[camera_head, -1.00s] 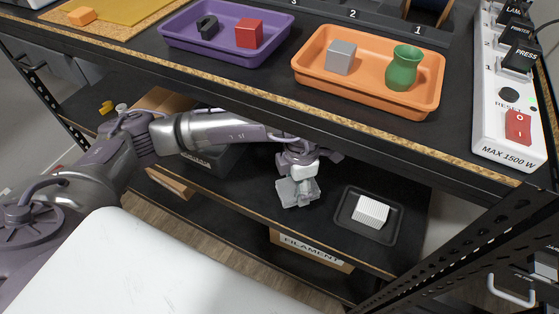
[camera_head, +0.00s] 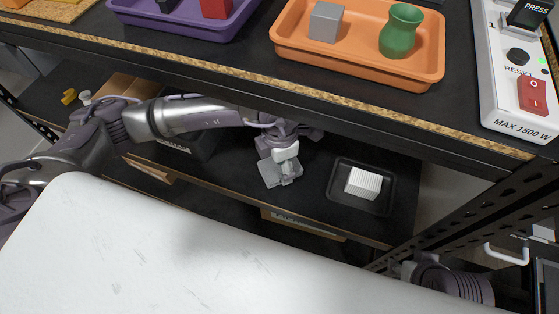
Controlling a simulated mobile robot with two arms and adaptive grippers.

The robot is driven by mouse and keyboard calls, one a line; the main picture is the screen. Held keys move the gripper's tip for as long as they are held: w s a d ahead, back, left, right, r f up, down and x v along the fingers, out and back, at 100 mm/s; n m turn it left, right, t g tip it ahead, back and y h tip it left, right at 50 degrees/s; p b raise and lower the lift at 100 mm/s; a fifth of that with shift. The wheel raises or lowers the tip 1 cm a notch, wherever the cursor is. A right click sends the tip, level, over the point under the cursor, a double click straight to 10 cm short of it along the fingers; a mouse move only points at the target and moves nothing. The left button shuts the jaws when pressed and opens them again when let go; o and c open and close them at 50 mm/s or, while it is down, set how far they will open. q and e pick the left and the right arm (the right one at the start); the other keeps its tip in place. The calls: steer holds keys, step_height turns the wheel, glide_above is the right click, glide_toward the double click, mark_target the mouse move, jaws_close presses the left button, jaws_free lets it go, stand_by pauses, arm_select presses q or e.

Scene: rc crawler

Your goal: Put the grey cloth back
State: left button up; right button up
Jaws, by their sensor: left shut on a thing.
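The grey cloth (camera_head: 272,172) is a small grey piece at the lower shelf, in the middle of the head view. My left gripper (camera_head: 287,172) reaches in under the upper worktop and is shut on the cloth. The fingers hide part of the cloth, and I cannot tell whether it touches the shelf. A black tray (camera_head: 340,200) holding a white ribbed block (camera_head: 364,183) lies just right of the cloth. Part of my right arm shows at the bottom right, but its gripper is not visible.
The upper worktop (camera_head: 440,120) overhangs the shelf (camera_head: 225,168). On it are an orange tray (camera_head: 340,53) with a grey cube and green vase, a purple tray (camera_head: 185,27), and a power strip (camera_head: 507,90). A black perforated post (camera_head: 455,215) stands at right.

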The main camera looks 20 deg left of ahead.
arm_select(q)
steer(key=o, duration=1)
step_height(320, 180, up, 8)
steer(key=shift+f+p, duration=0.2)
steer(key=shift+p, duration=0.7)
